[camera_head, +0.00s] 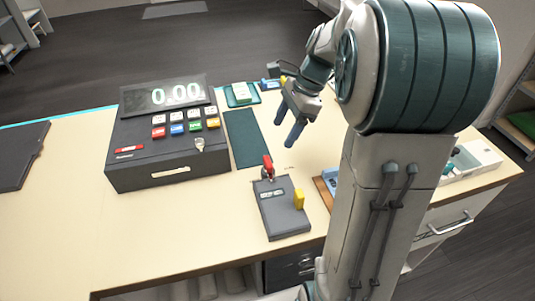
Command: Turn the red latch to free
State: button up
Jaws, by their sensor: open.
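The red latch (267,165) is a small red lever standing up at the back end of a dark grey box (284,222) on the counter. The box also has a small label panel and a yellow tab (299,199) on its right side. My gripper (285,138) is open and empty, its two blue fingers pointing down. In the picture it is above and a little right of the latch, apart from it. The exact height of the fingers over the counter cannot be told.
A dark cash register (168,160) reading 0.00 stands to the left. A dark green mat (247,139) lies between it and my gripper. A small card terminal (240,94) is behind. A white tray (478,161) is at the right, partly behind my arm. The front left counter (60,230) is clear.

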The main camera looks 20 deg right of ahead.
aim_at(268, 161)
jog(key=x, duration=1)
jog(key=shift+a+f, duration=0.1)
jog(key=shift+f, duration=0.25)
jog(key=c, duration=1)
